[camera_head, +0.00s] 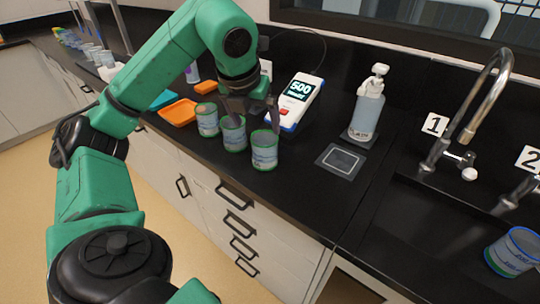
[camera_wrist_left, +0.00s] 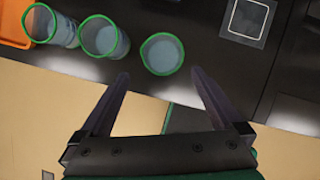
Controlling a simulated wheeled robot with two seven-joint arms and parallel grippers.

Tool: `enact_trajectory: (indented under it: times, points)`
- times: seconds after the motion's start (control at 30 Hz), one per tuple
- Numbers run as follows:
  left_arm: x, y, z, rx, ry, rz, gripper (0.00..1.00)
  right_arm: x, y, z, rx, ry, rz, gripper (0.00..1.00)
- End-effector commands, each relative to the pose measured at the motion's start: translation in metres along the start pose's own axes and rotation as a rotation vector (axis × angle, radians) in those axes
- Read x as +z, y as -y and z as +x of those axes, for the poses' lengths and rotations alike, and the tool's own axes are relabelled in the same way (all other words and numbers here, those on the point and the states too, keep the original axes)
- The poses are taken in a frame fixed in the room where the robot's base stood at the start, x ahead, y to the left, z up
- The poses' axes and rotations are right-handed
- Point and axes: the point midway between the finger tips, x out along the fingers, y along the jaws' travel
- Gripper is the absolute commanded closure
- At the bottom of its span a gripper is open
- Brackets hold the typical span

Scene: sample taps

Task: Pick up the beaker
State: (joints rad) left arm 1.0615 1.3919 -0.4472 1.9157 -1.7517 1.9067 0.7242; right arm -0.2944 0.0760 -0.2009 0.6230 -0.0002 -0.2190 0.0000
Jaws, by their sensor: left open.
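Three clear beakers with green rims stand in a row near the counter's front edge: a left one (camera_head: 207,121), a middle one (camera_head: 233,137) and a right one (camera_head: 264,152). My left gripper (camera_head: 257,118) is open and empty, just behind and above the middle and right beakers in the head view. In the left wrist view, the right beaker (camera_wrist_left: 162,55) lies just beyond the gap between the open fingertips (camera_wrist_left: 160,76). The middle beaker (camera_wrist_left: 104,38) and left beaker (camera_wrist_left: 52,26) are off to the left there. My right gripper is not in view.
A white meter (camera_head: 299,98) lies behind the beakers, and a dispenser bottle (camera_head: 367,105) stands to the right. An orange tray (camera_head: 179,113) is on the left. Another beaker (camera_head: 513,250) is by the sink taps (camera_head: 470,105). A dark square pad (camera_head: 341,161) lies right of the row.

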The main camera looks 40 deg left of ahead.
Motion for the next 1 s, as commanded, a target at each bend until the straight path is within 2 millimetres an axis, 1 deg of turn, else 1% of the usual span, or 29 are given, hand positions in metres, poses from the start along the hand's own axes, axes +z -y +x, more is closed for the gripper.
enact_trajectory:
  times: [0.03,0.2,0.3,0.47,0.53,0.6,0.7,0.87,0.9,0.97,1.0]
  points:
    - [-0.002,0.0,0.013,0.003,-0.007,0.003,0.0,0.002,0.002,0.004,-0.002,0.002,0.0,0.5]
    - [-0.002,0.001,0.058,-0.001,-0.009,0.007,0.0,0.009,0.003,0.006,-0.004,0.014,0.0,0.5]
    - [-0.001,0.002,0.075,-0.003,-0.006,0.007,0.0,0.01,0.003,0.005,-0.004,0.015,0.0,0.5]
    - [0.001,0.004,0.095,-0.005,-0.007,0.008,0.0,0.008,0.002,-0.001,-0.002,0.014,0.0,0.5]
    - [0.003,0.005,0.107,-0.007,-0.008,0.009,0.0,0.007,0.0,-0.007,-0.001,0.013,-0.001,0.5]
    - [0.003,0.006,0.122,-0.007,-0.007,0.009,0.0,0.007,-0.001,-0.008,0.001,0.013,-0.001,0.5]
    - [0.002,0.005,0.134,-0.006,-0.005,0.009,0.0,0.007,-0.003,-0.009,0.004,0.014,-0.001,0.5]
    - [0.002,0.005,0.135,-0.007,-0.003,0.01,0.0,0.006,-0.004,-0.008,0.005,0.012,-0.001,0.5]
    - [0.002,0.006,0.135,-0.007,-0.003,0.01,0.04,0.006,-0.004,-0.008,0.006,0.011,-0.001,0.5]
    - [0.002,0.006,0.135,-0.007,-0.003,0.01,0.27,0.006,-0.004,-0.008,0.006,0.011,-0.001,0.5]
    - [0.002,0.006,0.135,-0.007,-0.003,0.01,0.42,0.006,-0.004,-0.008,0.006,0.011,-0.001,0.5]
